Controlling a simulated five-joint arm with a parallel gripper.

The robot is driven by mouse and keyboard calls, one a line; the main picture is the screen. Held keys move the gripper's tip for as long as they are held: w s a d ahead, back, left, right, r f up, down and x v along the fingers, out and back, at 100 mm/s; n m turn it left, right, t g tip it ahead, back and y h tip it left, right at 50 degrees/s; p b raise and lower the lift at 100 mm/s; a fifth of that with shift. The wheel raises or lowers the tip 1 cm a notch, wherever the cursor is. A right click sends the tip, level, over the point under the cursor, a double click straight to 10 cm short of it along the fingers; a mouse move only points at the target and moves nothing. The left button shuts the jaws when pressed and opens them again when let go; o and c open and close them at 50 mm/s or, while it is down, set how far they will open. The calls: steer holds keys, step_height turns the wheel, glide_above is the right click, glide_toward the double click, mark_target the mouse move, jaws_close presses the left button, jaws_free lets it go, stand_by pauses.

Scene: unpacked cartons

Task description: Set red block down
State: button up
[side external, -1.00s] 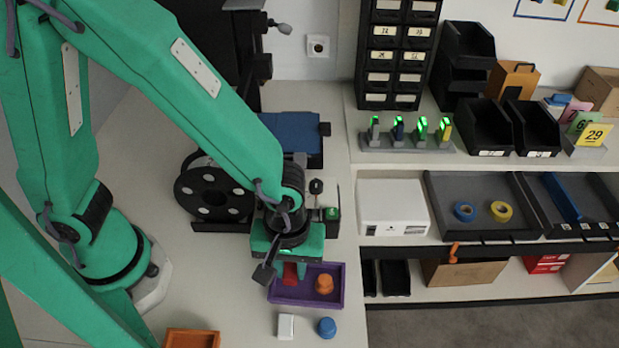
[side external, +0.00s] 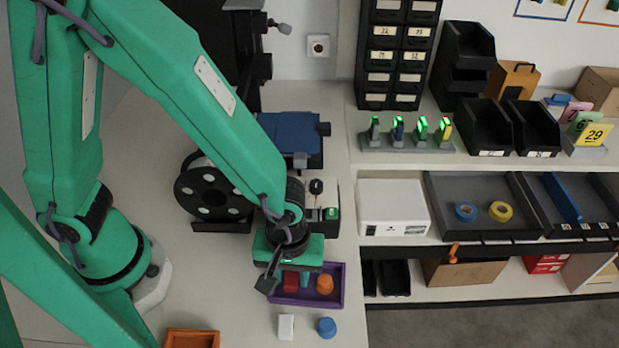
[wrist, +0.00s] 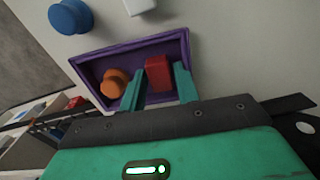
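The red block (side external: 290,281) is inside the left half of the purple tray (side external: 334,298), low near its floor, in the side view. My gripper (side external: 291,277) points down over the tray. In the wrist view, the red block (wrist: 158,72) lies between the two green fingers of my gripper (wrist: 160,85), with a narrow gap showing at its right side. The fingers look open around it. Whether the block's underside touches the tray (wrist: 90,70) floor is hidden.
An orange knob-shaped piece (side external: 325,284) sits in the tray beside the block. A white block (side external: 286,326) and a blue round piece (side external: 327,327) stand in front of the tray. An orange tray (side external: 191,338) is at the front left. A black spool (side external: 214,195) stands behind.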

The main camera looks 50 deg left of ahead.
mark_target(291, 276)
steer(key=shift+r, duration=0.15)
step_height(291, 276, up, 12)
stand_by(0.9)
steer(key=shift+a, duration=0.1)
stand_by(0.4)
steer(key=a+r+m+t, duration=0.2)
steer(key=a+r+m, duration=0.2)
steer(key=a, duration=0.7)
steer(key=a+r+m+t, duration=0.3)
steer(key=a+r, duration=0.4)
steer(key=a, duration=0.3)
steer(key=shift+s+a+r+m+t, duration=0.2)
steer(key=shift+a+r+m+t, duration=0.1)
steer(key=shift+a+m, duration=0.15)
